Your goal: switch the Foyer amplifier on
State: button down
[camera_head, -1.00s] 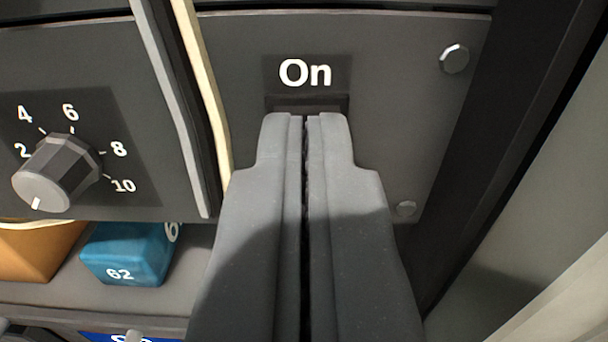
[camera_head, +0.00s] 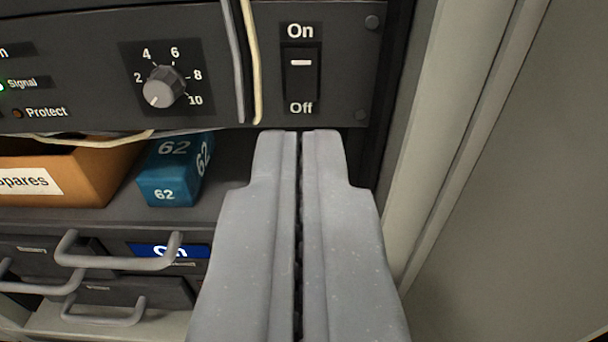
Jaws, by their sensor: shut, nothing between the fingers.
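The amplifier panel (camera_head: 80,88) is dark grey and spans the top of the view. Its black rocker switch (camera_head: 301,83) sits near the right end, with "On" printed above and "Off" below. A white bar shows on the upper half of the rocker. I cannot tell for sure which way the rocker is tilted. The name Foyer is not in view. My gripper (camera_head: 298,135) is shut and empty. Its tips show just below the "Off" label, apart from the switch.
A dial knob (camera_head: 163,88) and two upright cables (camera_head: 254,60) are left of the switch. Below are an orange "Spares" box (camera_head: 98,165), a blue box (camera_head: 172,180) and drawers with handles (camera_head: 120,262). A pale cabinet side (camera_head: 500,170) stands at the right.

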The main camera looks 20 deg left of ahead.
jog(key=v, duration=0.3)
jog(key=shift+s+r, duration=0.1)
jog(key=shift+s, duration=0.1)
dwell(0.4)
